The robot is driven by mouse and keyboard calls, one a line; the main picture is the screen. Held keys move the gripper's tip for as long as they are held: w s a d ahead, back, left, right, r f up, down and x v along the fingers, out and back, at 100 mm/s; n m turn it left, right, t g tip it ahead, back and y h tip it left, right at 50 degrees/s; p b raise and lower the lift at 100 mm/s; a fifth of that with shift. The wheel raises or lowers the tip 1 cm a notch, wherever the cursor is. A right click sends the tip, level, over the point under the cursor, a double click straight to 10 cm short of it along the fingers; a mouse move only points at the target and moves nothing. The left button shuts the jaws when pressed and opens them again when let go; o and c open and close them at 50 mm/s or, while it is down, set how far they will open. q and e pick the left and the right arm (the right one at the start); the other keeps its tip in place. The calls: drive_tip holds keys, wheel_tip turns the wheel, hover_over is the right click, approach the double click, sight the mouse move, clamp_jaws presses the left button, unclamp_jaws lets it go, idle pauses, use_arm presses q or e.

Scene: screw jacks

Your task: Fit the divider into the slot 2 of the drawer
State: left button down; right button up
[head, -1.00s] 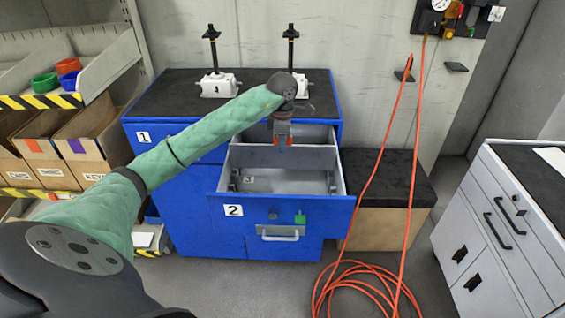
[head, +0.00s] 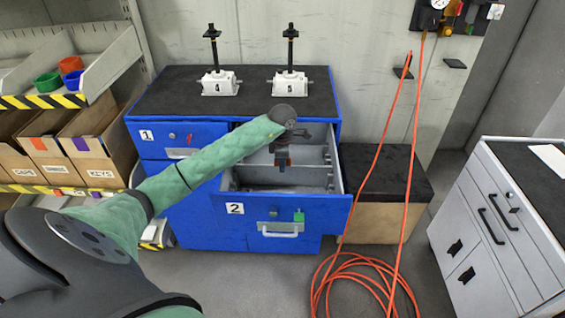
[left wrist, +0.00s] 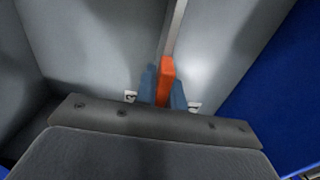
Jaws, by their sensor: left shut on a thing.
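The drawer marked 2 (head: 330,215) stands pulled out of the blue cabinet, with grey inner walls. My left gripper (head: 282,160) points down inside it, shut on the divider's orange grip. In the left wrist view that orange grip (left wrist: 166,82) sits between the blue fingers, and the thin grey divider (left wrist: 175,30) runs upward from it. In the head view the divider (head: 255,163) lies across the drawer, partly hidden by the gripper. White slot tags (left wrist: 194,106) show on either side of the fingers, too small to read. I cannot tell whether the divider's ends sit in a slot.
The blue cabinet (head: 160,140) has a black top with two white screw jacks (head: 219,84). A red hose (head: 365,280) lies coiled on the floor at the right. Shelf boxes (head: 95,150) stand left. A white drawer cabinet (head: 500,230) stands right.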

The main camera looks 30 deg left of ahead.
use_arm(q)
drive_tip(key=shift+f, duration=0.1)
use_arm(e)
drive_tip(key=shift+w+r, duration=0.1)
use_arm(q)
drive_tip(key=c, duration=1.5)
unclamp_jaws()
use_arm(e)
drive_tip(key=shift+w+r, duration=0.1)
drive_tip(key=shift+r, duration=0.05)
